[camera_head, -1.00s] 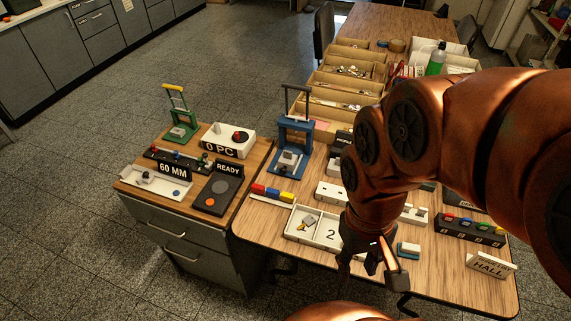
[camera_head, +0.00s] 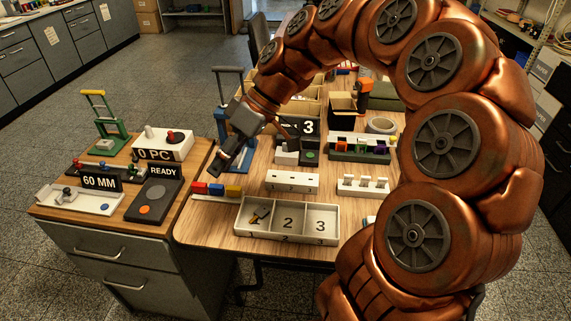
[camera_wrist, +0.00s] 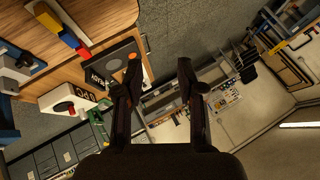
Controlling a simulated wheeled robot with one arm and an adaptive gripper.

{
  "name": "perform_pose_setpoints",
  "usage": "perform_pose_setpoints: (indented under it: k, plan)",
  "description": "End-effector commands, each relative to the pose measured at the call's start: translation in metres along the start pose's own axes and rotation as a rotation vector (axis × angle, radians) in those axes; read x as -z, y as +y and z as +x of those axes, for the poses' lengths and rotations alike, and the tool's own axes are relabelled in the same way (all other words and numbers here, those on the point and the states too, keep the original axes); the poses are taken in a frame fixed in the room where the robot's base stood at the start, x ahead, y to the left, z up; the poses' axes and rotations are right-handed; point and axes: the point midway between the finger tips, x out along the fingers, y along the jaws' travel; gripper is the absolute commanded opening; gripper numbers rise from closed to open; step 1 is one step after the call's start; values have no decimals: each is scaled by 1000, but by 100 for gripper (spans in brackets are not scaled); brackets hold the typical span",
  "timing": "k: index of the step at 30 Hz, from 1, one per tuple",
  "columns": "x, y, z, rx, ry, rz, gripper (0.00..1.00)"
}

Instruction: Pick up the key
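A small key (camera_head: 260,215) lies in the left compartment of a white three-part tray (camera_head: 287,238) at the front of the wooden table. It looks dark with a yellowish part; its exact shape is too small to tell. The other compartments, marked 2 and 3, look empty. My gripper (camera_head: 222,165) is in the air above the table's left side, up and left of the tray, near the red, blue and yellow blocks. In the wrist view my gripper (camera_wrist: 159,76) has its two fingers apart with nothing between them. The key and tray do not show there.
Coloured blocks (camera_head: 217,189) lie left of the tray. White slotted blocks (camera_head: 292,182) stand behind it. A blue press (camera_head: 222,125) stands near my gripper. The left cabinet holds a READY panel (camera_head: 159,200), a 0 PC box (camera_head: 170,146) and a green press (camera_head: 110,142).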

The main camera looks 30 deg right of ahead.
Motion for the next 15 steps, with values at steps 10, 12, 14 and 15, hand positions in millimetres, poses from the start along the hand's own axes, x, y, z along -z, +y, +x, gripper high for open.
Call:
perform_pose_setpoints:
  k: [10, 12, 14, 15]
  plan:
    - [-27, 179, -38, -62, 400, -251, 39]
    - [-44, 213, -48, -106, 464, -289, 39]
    - [-60, 239, -58, -150, 510, -320, 39]
    - [-71, 254, -63, -176, 535, -336, 39]
